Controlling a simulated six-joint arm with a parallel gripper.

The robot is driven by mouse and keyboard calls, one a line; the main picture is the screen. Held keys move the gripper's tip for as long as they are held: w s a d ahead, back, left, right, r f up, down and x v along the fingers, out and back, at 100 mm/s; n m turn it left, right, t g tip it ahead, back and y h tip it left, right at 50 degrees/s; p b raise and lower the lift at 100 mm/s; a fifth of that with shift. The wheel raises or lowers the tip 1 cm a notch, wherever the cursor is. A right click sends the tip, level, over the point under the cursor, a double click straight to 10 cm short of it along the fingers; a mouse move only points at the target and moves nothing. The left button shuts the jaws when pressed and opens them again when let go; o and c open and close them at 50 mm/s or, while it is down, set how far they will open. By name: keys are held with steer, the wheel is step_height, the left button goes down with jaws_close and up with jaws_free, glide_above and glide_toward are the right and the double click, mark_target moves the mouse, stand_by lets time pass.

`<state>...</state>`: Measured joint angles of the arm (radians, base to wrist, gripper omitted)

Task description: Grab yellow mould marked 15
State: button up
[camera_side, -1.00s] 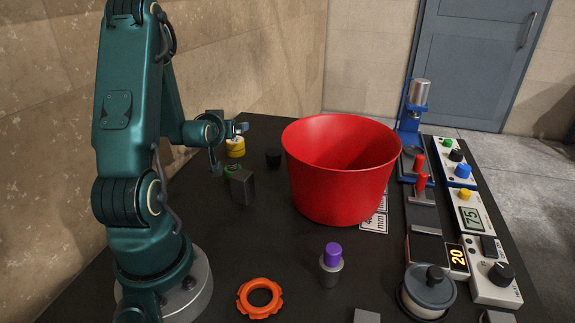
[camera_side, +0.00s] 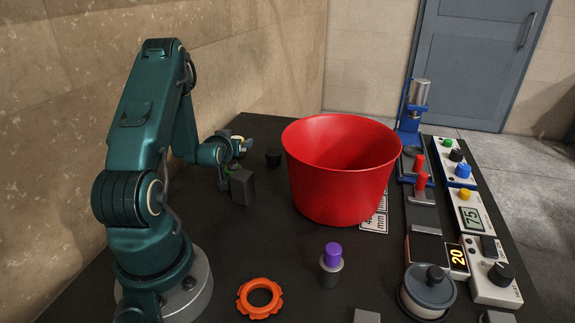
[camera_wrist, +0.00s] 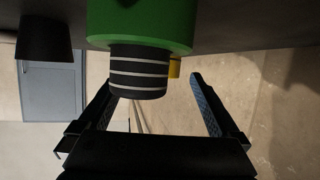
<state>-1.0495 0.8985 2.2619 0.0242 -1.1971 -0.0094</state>
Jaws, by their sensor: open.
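The yellow mould is mostly hidden behind my gripper (camera_side: 241,147) in the side view; only a small yellowish patch shows there. In the wrist view a sliver of yellow (camera_wrist: 175,67) shows behind a green piece (camera_wrist: 140,28) with a black, white-striped end (camera_wrist: 138,73). No number can be read on it. My gripper (camera_wrist: 153,79) is open in the wrist view, its two fingers on either side of the striped end in the picture. Nothing is seen held; I cannot tell if the fingers touch anything.
A dark grey block (camera_side: 242,187) stands just in front of my gripper. An orange ring (camera_side: 260,298) and a purple-topped piece (camera_side: 332,266) lie nearer.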

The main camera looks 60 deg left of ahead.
steer(key=shift+x, duration=1.55)
steer(key=shift+c, duration=0.3)
jaws_close()
steer(key=shift+r, duration=0.1)
steer(key=shift+r, duration=0.1)
